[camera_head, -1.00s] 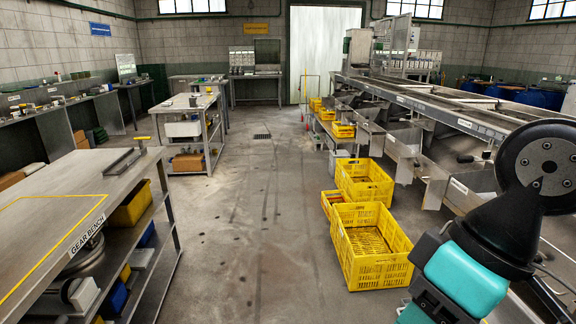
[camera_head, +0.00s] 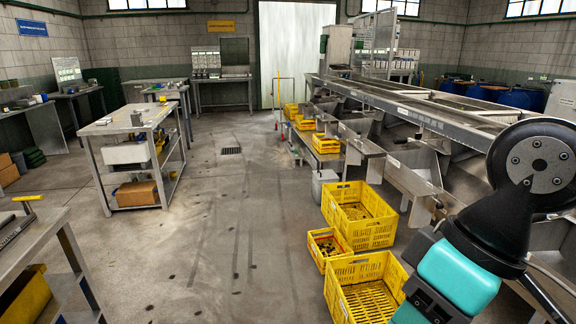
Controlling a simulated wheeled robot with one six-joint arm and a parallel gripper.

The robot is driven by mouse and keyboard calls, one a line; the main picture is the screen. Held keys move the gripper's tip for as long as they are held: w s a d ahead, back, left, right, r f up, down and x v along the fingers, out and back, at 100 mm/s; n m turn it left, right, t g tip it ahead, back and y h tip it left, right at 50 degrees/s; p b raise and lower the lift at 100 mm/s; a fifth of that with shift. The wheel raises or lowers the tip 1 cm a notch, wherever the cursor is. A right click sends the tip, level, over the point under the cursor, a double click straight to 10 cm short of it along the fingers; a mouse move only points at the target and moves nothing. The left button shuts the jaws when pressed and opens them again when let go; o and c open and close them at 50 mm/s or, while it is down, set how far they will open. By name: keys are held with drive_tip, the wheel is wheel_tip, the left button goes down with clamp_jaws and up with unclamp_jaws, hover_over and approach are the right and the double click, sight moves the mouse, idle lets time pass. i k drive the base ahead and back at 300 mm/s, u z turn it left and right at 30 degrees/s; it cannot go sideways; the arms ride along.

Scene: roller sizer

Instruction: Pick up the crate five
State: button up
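Several yellow plastic crates stand along the left side of the sizer, and I cannot read a number on any to tell which is crate five. The nearest large crate (camera_head: 362,268) looks empty and is cut off by the bottom edge. A small low crate (camera_head: 318,256) with a few dark and reddish things in it sits just behind it. Another large crate (camera_head: 376,235) behind holds some dark things. Smaller crates (camera_head: 326,147) stand farther back at the sizer's outlets. My arm shows at the right, but my gripper's fingers are not in view.
The long metal roller sizer (camera_head: 440,118) with sloping chutes fills the right side. A grey bin (camera_head: 323,186) stands behind the large crates. A metal table (camera_head: 128,127) with a shelf is at left, and a bench corner (camera_head: 30,235) is at near left. The floor between is clear.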

sight(335, 240)
drive_tip(key=z, duration=0.15)
drive_tip(key=i, duration=1.25)
drive_tip(key=z, duration=0.1)
